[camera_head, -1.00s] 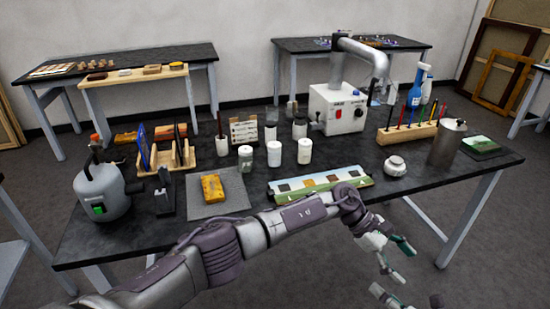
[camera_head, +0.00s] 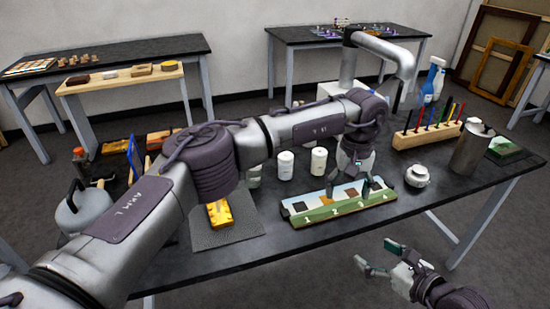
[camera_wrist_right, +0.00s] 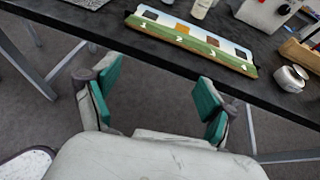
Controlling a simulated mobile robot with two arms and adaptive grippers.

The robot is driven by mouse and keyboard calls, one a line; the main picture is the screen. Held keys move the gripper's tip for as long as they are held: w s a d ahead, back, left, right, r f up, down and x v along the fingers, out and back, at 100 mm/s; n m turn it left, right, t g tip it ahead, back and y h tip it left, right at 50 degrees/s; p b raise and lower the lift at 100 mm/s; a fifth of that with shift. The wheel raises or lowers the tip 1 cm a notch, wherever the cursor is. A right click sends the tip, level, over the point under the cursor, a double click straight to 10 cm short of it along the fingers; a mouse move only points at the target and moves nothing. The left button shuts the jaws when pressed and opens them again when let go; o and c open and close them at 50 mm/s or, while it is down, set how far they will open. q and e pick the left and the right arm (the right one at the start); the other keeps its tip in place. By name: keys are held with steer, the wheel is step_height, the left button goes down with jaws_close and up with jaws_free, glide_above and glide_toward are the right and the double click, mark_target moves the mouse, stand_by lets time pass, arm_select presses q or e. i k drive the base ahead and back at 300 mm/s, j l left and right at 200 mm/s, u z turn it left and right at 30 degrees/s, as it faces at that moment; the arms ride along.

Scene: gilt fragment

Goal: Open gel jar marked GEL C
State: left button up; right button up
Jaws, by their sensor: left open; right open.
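Two white lidded jars, one on the left (camera_head: 286,165) and one on the right (camera_head: 318,161), stand on the black table; no GEL C marking is readable. A third jar (camera_head: 254,176) is mostly hidden behind my left arm. A white jar also shows at the top of the right wrist view (camera_wrist_right: 201,8). My left gripper (camera_head: 356,185) is open and empty, pointing down over the numbered swatch board, right of the jars. My right gripper (camera_head: 377,256) is open and empty in front of the table edge; its green-padded fingers show in the right wrist view (camera_wrist_right: 155,98).
The swatch board (camera_head: 300,222) lies near the front edge. A squat silvery pot (camera_head: 417,176), a metal canister (camera_head: 472,148) and a brush rack (camera_head: 428,136) stand right. A yellow block (camera_head: 219,214) lies on a grey mat (camera_head: 222,237).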

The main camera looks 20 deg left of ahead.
mark_target(284, 172)
steer(key=i+j, duration=0.35)
steer(key=j, duration=0.15)
steer(key=i+j, duration=0.35)
steer(key=j, duration=0.15)
